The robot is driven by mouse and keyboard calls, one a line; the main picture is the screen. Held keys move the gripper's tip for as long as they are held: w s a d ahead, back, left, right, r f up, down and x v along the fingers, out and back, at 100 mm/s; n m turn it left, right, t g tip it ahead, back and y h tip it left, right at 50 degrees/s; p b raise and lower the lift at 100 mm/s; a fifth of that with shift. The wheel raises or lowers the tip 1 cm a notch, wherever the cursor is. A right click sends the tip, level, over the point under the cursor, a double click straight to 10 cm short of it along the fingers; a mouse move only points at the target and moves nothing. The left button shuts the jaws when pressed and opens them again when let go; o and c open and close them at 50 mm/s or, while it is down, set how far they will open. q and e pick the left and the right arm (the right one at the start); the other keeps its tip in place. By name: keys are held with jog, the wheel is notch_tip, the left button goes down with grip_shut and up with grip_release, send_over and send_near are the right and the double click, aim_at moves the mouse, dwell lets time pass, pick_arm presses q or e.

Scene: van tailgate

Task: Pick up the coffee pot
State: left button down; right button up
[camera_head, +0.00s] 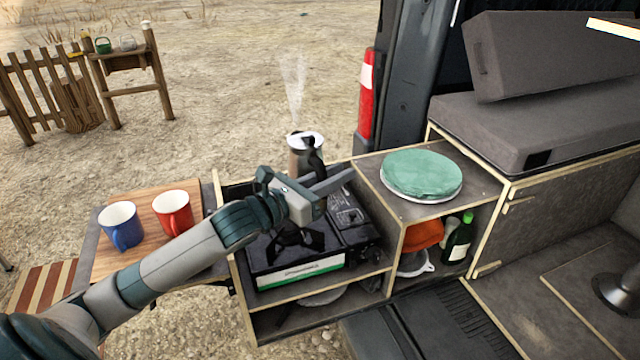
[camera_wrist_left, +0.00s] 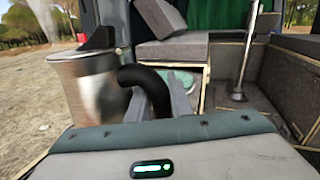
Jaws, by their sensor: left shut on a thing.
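The coffee pot (camera_head: 299,157) is a metal pot with a white-looking top and a dark handle. It stands over the back of the camping stove (camera_head: 300,272), and steam rises from it. In the left wrist view the pot (camera_wrist_left: 92,98) fills the left side, with its black curved handle (camera_wrist_left: 150,82) toward the middle. My left gripper (camera_head: 318,182) is at the handle, shut on it. I cannot tell whether the pot's base touches the stove, since my gripper and arm hide it. My right gripper is not in view.
A blue mug (camera_head: 118,226) and a red mug (camera_head: 173,214) stand on a wooden board (camera_head: 150,246) to the left. A green bottle (camera_head: 459,238) stands in the shelf below.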

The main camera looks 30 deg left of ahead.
pick_arm(q)
jog(key=d+r+b, duration=0.1)
jog(key=d+r, duration=0.3)
jog(key=d, duration=0.2)
jog(key=shift+d+f, duration=0.1)
jog(key=shift+f, duration=0.1)
dwell(0.5)
